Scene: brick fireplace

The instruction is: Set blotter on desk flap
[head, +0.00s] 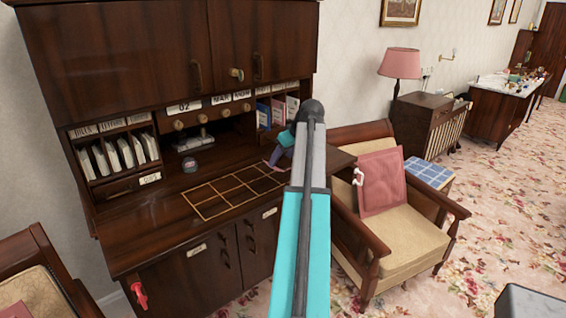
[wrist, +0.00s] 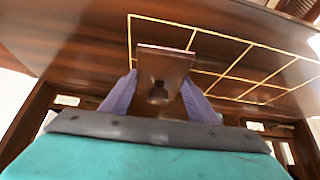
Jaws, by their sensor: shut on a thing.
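The desk flap (head: 130,225) is a dark polished wood surface with a grid of yellow lines on it. It also fills much of the wrist view (wrist: 80,35). My gripper (head: 273,163) is over the right part of the flap, by the right end of the grid. In the wrist view its two purple fingers (wrist: 158,88) are shut on the blotter (wrist: 165,62), a small dark brown wooden piece with a flat top edge. The blotter overlaps the grid lines there; I cannot tell its height above the flap. In the head view I cannot make the blotter out.
Pigeonholes with envelopes (head: 120,152) and books (head: 272,110) stand behind the flap. A small round object (head: 190,164) and a metal item (head: 195,141) sit at the back. An armchair (head: 400,235) with a pink cushion (head: 382,182) stands to the right. The grid looks clear.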

